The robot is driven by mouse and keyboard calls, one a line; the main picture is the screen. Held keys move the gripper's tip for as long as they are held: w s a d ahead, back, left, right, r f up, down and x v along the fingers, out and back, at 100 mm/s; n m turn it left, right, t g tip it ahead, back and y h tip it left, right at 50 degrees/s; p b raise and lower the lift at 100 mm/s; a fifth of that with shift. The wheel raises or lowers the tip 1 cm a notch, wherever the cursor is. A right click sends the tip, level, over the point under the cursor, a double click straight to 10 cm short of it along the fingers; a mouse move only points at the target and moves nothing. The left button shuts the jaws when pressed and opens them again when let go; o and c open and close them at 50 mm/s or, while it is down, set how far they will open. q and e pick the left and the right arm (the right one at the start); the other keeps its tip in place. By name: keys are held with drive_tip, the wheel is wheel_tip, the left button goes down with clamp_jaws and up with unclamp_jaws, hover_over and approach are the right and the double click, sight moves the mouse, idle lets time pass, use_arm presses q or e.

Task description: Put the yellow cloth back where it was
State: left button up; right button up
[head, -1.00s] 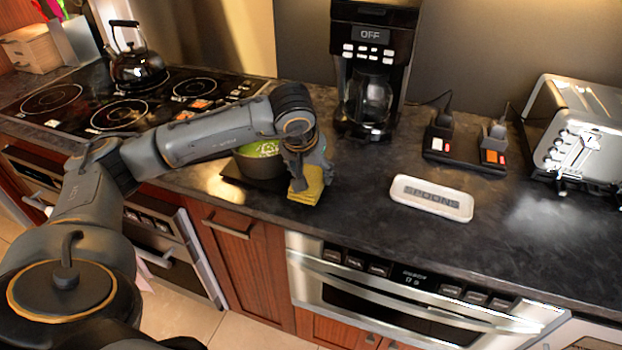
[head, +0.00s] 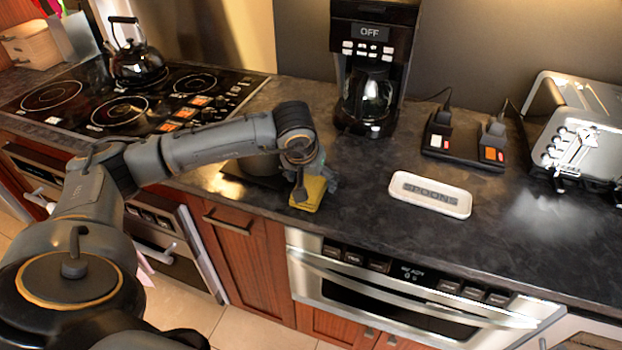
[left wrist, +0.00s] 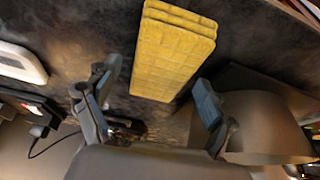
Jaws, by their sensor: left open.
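The yellow cloth (head: 309,194) is a folded, quilted stack on the dark counter, beside a dark pot (head: 258,168) that my left arm mostly covers. My left gripper (head: 308,172) is above and behind the cloth and hides part of it. In the left wrist view, the cloth (left wrist: 172,50) lies just ahead of my left gripper (left wrist: 157,78). The two fingers are spread apart, with a gap between each fingertip and the cloth. The pot (left wrist: 255,125) is at the right there. My right gripper is not in view.
A white "SPOONS" tray (head: 430,195) lies to the right of the cloth. A coffee maker (head: 372,75) stands behind, and a toaster (head: 580,125) is far right. The stove with a kettle (head: 137,62) is at the left. The counter between cloth and tray is clear.

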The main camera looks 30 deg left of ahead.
use_arm(q)
drive_tip(key=shift+r, duration=0.1)
drive_tip(key=shift+r, duration=0.2)
drive_tip(key=b+v, duration=0.1)
drive_tip(key=v, duration=1)
drive_tip(key=shift+s+r, duration=0.3)
drive_tip(key=shift+d, duration=0.1)
